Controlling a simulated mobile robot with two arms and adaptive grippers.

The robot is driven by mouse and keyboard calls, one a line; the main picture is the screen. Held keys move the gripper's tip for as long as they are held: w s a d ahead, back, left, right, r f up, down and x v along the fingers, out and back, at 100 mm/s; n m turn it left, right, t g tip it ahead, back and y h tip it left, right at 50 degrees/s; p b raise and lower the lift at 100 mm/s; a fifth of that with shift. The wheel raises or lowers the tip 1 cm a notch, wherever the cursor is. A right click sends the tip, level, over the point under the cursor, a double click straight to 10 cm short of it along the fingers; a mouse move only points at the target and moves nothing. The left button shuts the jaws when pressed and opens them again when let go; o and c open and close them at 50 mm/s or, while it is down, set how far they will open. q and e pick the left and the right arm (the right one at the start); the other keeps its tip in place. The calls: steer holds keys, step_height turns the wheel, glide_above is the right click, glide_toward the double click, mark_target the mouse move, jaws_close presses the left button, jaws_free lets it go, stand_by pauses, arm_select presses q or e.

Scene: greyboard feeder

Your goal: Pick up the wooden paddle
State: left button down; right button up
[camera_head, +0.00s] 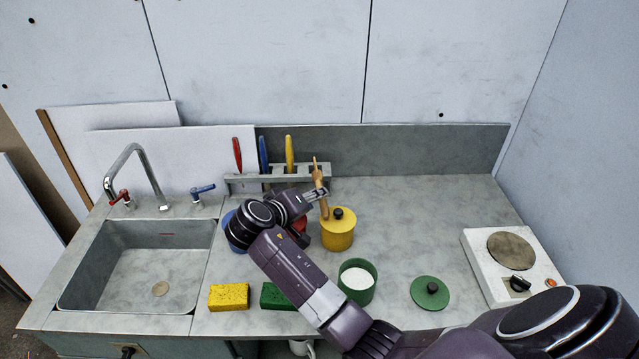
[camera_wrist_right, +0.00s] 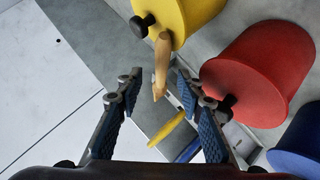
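The wooden paddle (camera_head: 319,179) stands roughly upright at the right end of the grey rack (camera_head: 245,184), behind the yellow pot. It also shows in the right wrist view (camera_wrist_right: 162,58), where its narrow end lies in the gap between my fingers. My right gripper (camera_head: 322,193) is at the paddle's side in the head view. In the right wrist view my right gripper (camera_wrist_right: 159,76) has its fingers apart, with a visible gap on each side of the wood. The paddle's lower part is partly hidden. My left gripper is not in view.
Red (camera_head: 237,154), blue (camera_head: 263,153) and yellow (camera_head: 289,153) handles stand in the rack. A yellow lidded pot (camera_head: 338,235) is close by; red (camera_wrist_right: 268,75) and blue (camera_wrist_right: 300,145) pots are near my gripper. A green pot (camera_head: 357,290) and hotplate (camera_head: 505,278) stand right. The back-right counter is clear.

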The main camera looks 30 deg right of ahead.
mark_target(320, 187)
steer(key=shift+p+x, duration=0.45)
steer(key=shift+x, duration=1.5)
steer(key=shift+a, duration=0.2)
steer(key=c, duration=0.4)
jaws_close()
